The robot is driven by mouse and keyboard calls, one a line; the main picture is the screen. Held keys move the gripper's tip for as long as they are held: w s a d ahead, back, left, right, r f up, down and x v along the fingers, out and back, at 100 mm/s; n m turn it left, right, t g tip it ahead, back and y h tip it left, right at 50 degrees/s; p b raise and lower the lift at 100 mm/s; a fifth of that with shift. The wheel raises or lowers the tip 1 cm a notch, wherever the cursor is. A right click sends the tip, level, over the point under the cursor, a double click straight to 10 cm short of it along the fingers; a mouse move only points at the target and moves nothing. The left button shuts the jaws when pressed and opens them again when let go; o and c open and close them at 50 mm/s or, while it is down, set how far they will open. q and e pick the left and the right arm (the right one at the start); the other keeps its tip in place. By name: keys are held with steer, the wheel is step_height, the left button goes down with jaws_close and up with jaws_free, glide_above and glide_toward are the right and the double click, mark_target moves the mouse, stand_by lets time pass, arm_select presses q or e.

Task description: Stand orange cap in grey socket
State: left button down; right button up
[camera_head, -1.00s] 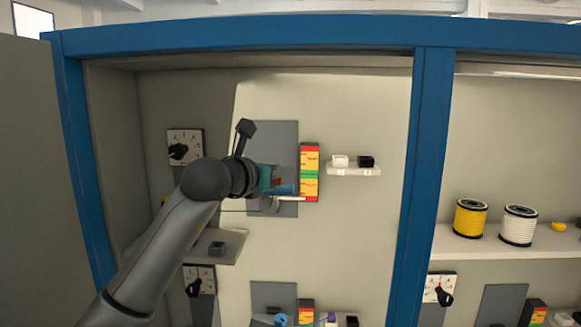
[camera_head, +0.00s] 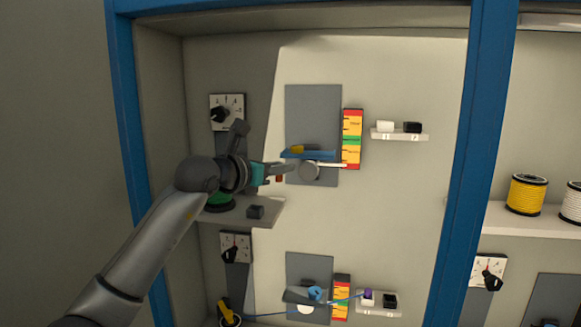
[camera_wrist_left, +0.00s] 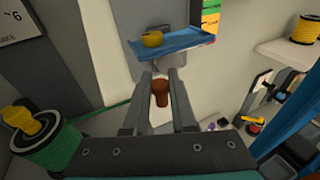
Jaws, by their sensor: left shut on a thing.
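My left gripper (camera_head: 284,170) is shut on the orange cap (camera_head: 279,179), which looks small and brownish-orange. In the left wrist view the orange cap (camera_wrist_left: 160,92) sits between the fingertips of the left gripper (camera_wrist_left: 160,88), clear of any surface. My right gripper is not in view.
A blue tray (camera_head: 310,155) with a yellow piece (camera_head: 297,149) juts from the grey panel (camera_head: 312,110), close to the fingertips. A dial (camera_head: 227,112) hangs on the back wall.

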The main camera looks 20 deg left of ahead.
arm_select(q)
steer(key=a+f+b, duration=0.1)
steer(key=a, duration=0.1)
steer(key=a+f+b, duration=0.1)
steer(key=a+f, duration=0.1)
steer(key=a+f+b, duration=0.1)
steer(key=a+b, duration=0.1)
steer(key=shift+s+a+f, duration=0.15)
steer(key=shift+a+f, duration=0.1)
steer(key=shift+f, duration=0.15)
steer(key=shift+d+f+b, duration=0.1)
steer(key=shift+f+b, duration=0.45)
steer(key=shift+f, duration=0.1)
steer(key=shift+f+b, duration=0.8)
steer(key=shift+f, duration=0.3)
steer(key=shift+f, duration=0.25)
steer(key=c, duration=0.7)
jaws_free()
steer(key=shift+o, duration=0.2)
